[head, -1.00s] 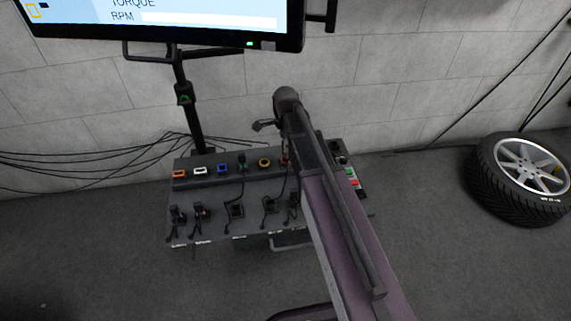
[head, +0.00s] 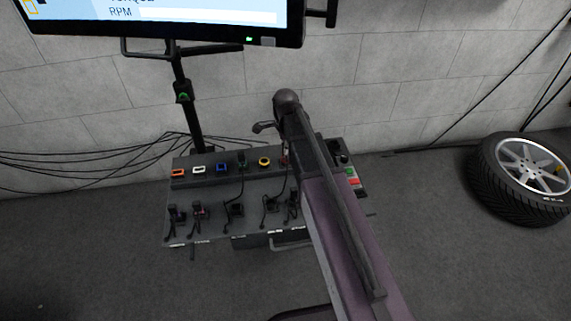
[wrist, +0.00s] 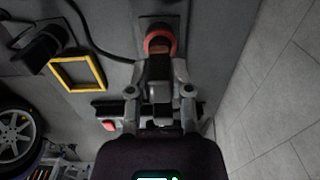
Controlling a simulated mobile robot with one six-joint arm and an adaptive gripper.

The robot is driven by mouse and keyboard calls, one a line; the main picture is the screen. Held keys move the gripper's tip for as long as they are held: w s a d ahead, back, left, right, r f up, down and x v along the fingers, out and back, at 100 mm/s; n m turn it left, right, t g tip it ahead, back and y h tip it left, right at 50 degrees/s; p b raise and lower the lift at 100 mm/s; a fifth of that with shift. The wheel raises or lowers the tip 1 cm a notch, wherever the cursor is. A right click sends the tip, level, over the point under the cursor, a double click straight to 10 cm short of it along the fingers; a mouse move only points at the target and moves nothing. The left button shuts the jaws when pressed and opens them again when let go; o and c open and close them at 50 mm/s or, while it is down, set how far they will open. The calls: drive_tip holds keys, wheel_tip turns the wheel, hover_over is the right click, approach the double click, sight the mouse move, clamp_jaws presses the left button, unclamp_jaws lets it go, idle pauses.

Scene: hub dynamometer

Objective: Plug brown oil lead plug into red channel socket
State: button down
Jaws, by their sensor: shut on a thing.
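In the wrist view, the red channel socket (wrist: 161,31) shows as a round red ring on the grey panel. My gripper (wrist: 161,83) is shut on the brown oil lead plug (wrist: 160,63), directly in front of this ring. The plug's brown front end lies within the ring's outline; how deep it sits cannot be told. In the head view, my arm covers the gripper and the plug, and only a sliver of the red socket area shows beside the arm.
In the head view, the console (head: 215,220) carries orange (head: 178,172), white (head: 199,170), blue (head: 222,168) and yellow (head: 264,161) sockets in a row. Several black plugs with leads stand in front.

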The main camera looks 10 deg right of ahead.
drive_tip(key=shift+f+b, duration=0.6)
drive_tip(key=shift+f, duration=0.1)
drive_tip(key=shift+c, duration=2.3)
unclamp_jaws()
drive_tip(key=shift+r, duration=0.1)
wheel_tip(320, 180, up, 4)
drive_tip(key=p, duration=0.4)
drive_tip(key=s, duration=0.8)
drive_tip(key=a, duration=0.7)
drive_tip(key=shift+a, duration=0.25)
